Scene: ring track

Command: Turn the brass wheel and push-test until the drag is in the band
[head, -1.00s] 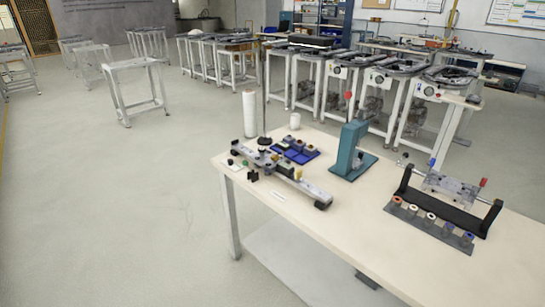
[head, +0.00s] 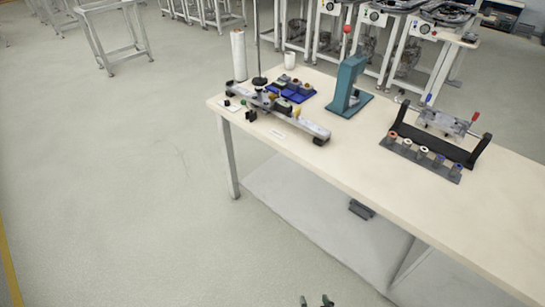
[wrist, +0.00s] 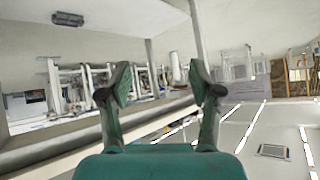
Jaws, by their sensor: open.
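A grey rail device (head: 310,128) with dark end feet lies along the left end of the bench. A round black knob (head: 259,82) stands near its left end, and a small yellowish part (head: 297,112) sits on the rail. I cannot tell at this size whether that part is the brass wheel. My gripper (head: 317,301) shows only as fingertips at the bottom edge of the head view, well below and apart from the rail. In the wrist view my gripper (wrist: 161,88) has its two green-padded fingers spread, with nothing between them.
Open floor (head: 130,190) lies left of the bench.

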